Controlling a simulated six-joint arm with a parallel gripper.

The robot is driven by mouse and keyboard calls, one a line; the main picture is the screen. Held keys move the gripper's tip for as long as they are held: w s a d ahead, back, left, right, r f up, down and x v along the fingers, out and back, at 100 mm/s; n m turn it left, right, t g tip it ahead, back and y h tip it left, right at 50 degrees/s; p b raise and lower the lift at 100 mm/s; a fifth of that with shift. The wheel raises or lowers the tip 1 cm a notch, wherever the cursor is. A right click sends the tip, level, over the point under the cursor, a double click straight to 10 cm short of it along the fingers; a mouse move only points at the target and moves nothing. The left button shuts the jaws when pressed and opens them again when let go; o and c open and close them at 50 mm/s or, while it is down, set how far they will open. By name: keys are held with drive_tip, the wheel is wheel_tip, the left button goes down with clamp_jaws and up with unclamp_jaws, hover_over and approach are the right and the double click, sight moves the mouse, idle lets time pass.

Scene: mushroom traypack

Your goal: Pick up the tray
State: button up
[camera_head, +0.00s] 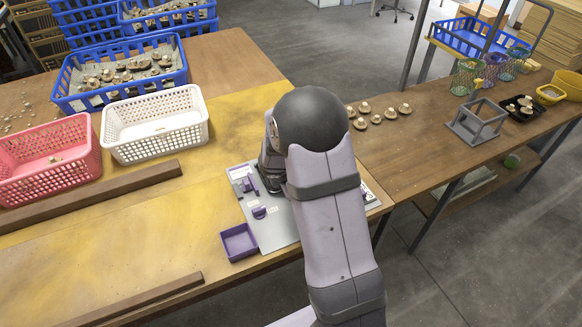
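A small purple tray (239,242) sits at the front left corner of a grey board, near the table's front edge. It looks empty. My arm reaches in from the bottom of the picture and bends over the board. A dark end part of my arm shows left of the elbow, close above the board and behind the purple tray. The fingers of my gripper are hidden or too small to make out, so I cannot tell if it is open or holds anything. A black tray (508,112) with mushrooms stands on the right-hand table.
The grey board (278,229) carries small purple parts. A white basket (155,147), a pink basket (45,181) and a blue crate (77,104) with mushrooms stand at left. Wooden bars (95,195) lie on the table. Loose mushrooms and a grey frame (478,122) are at right.

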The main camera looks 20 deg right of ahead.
drive_tip(key=shift+w+d+f, duration=0.1)
drive_tip(key=shift+d+f, duration=0.05)
drive_tip(key=shift+f, duration=0.15)
clamp_jaws()
drive_tip(key=shift+r, duration=0.15)
